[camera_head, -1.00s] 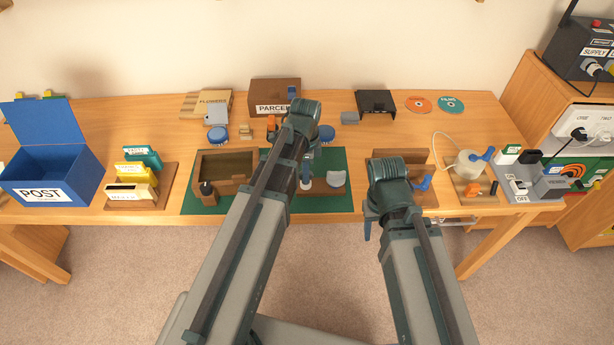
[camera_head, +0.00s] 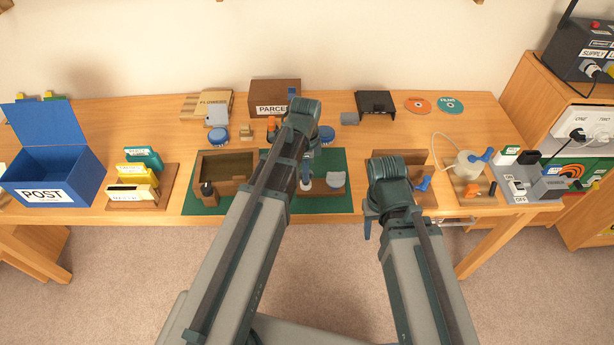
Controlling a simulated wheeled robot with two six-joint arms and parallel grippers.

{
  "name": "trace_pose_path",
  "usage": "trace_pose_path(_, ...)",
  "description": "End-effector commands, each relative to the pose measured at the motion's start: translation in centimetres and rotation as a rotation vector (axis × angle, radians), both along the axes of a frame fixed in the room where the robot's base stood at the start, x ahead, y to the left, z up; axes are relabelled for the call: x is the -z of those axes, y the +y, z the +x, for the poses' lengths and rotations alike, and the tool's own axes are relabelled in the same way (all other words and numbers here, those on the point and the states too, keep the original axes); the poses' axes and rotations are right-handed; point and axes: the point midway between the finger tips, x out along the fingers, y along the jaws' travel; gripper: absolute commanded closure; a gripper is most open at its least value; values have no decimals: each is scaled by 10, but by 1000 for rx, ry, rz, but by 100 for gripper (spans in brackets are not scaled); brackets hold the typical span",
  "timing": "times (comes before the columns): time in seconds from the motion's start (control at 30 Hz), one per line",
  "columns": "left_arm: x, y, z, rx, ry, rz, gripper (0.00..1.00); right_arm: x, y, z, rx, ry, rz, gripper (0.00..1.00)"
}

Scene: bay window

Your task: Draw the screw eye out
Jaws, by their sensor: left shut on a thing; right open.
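My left gripper (camera_head: 306,182) points down over the green mat (camera_head: 320,204), between a wooden box (camera_head: 225,160) and a small block with a pale grey-blue rounded top (camera_head: 336,180). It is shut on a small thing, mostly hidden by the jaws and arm. I cannot make out a screw eye clearly; it may be the thing held. My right gripper (camera_head: 368,225) is open and empty at the table's front edge, before a wooden stand with a blue-handled part (camera_head: 423,183).
A blue POST box (camera_head: 45,192) and a card rack (camera_head: 140,195) stand at the left. A PARCEL box (camera_head: 272,95) and blue round lids (camera_head: 217,134) are behind. A jar (camera_head: 468,164) and switch panel (camera_head: 520,190) stand at the right.

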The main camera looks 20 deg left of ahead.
Motion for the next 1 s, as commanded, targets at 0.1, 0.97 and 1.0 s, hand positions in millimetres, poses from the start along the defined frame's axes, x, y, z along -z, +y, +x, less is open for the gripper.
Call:
trace_pose_path(0.1,-3,0,0,0,0,0,100,-3,0,0,0,0,0,50)
trace_pose_path(0.97,-27,0,0,0,0,0,100,-27,0,0,0,0,0,50)
trace_pose_path(1.0,-28,0,0,0,0,0,100,-28,0,0,0,0,0,50)
